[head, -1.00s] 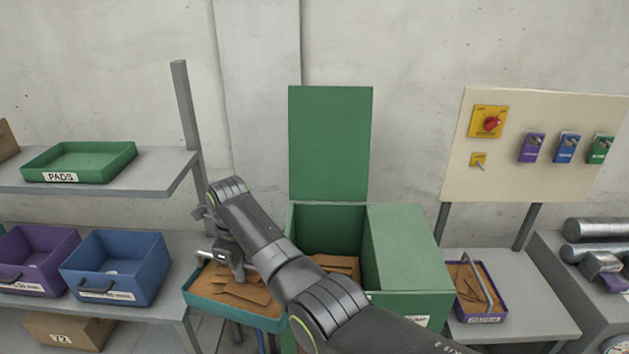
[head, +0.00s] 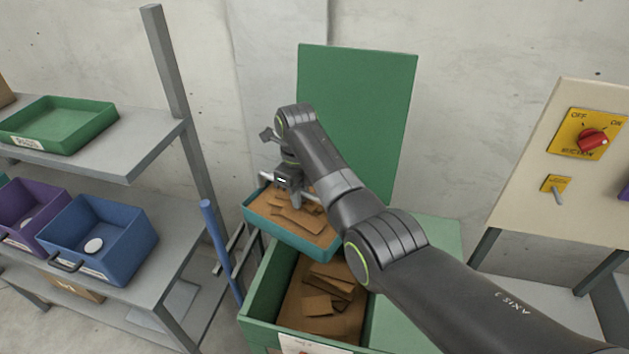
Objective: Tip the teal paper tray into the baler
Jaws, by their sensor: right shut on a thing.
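The teal paper tray (head: 289,241) holds brown paper scraps and is held up at the back left of the baler, partly over its opening. It looks about level or slightly tilted. My right gripper (head: 287,190) is shut on the tray near its far side; the exact grip is partly hidden by the wrist. The green baler (head: 256,294) has its lid (head: 358,110) standing open against the wall. Brown scraps (head: 325,296) lie inside the baler. My right arm covers part of the baler's right side. My left gripper is not in view.
A shelf rack (head: 163,70) on the left holds a green tray (head: 60,126), a purple bin (head: 30,212) and a blue bin (head: 97,240). A blue pole (head: 221,250) stands between rack and baler. A switch board (head: 560,200) with a red knob is at right.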

